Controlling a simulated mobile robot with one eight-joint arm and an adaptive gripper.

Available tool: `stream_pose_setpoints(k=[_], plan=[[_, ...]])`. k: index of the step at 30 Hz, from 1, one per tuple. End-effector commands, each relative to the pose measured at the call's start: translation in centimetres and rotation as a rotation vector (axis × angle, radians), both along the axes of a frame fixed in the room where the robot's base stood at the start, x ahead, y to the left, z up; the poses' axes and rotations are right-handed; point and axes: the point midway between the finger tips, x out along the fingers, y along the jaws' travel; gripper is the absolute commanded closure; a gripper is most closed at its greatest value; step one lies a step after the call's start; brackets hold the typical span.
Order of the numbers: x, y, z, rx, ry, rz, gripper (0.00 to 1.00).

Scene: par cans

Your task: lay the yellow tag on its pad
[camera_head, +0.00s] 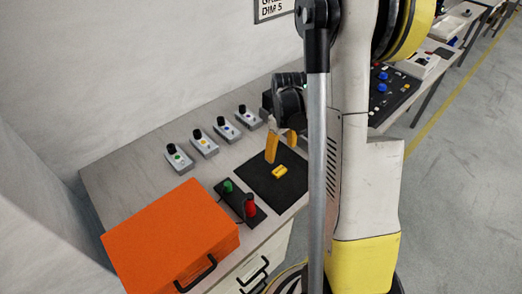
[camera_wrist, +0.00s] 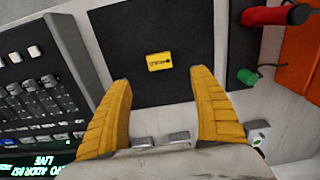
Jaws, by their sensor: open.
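The yellow tag (camera_head: 280,171) lies flat on a square black pad (camera_head: 266,190) on the bench. In the wrist view the tag (camera_wrist: 160,61) shows dark print and sits near the middle of the black pad (camera_wrist: 205,30), with bare pad around it. My gripper (camera_head: 281,152) is over the pad with its yellow fingers pointing down. In the wrist view my gripper (camera_wrist: 161,77) is open and empty, one finger on each side, and the tag shows between and beyond the fingertips. The exact height of the fingertips above the pad is hard to tell.
A block with a red handle (camera_head: 250,207) and a green knob (camera_head: 228,186) stands beside the pad. An orange case (camera_head: 170,238) is at the front left. Several small switch boxes (camera_head: 204,143) line the back. A dark console (camera_wrist: 38,85) is close on the wrist view's left.

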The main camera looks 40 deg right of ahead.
Motion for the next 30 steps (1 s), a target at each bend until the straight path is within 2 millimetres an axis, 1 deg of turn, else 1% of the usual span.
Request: stream_pose_setpoints(k=[5,12,17,24,27,30], plan=[[-0.1,-0.3,-1.8,0.005,0.009,0.002,0.28],[-0.1,-0.3,-5.7,0.004,0.008,0.002,0.28],[-0.2,-0.3,-6.8,0.004,0.007,0.002,0.28],[-0.6,-0.3,-10.6,0.003,0.007,0.002,0.28],[-0.6,-0.3,-11.3,0.003,0.007,0.002,0.28],[-0.6,-0.3,-11.2,0.003,0.007,0.002,0.28]])
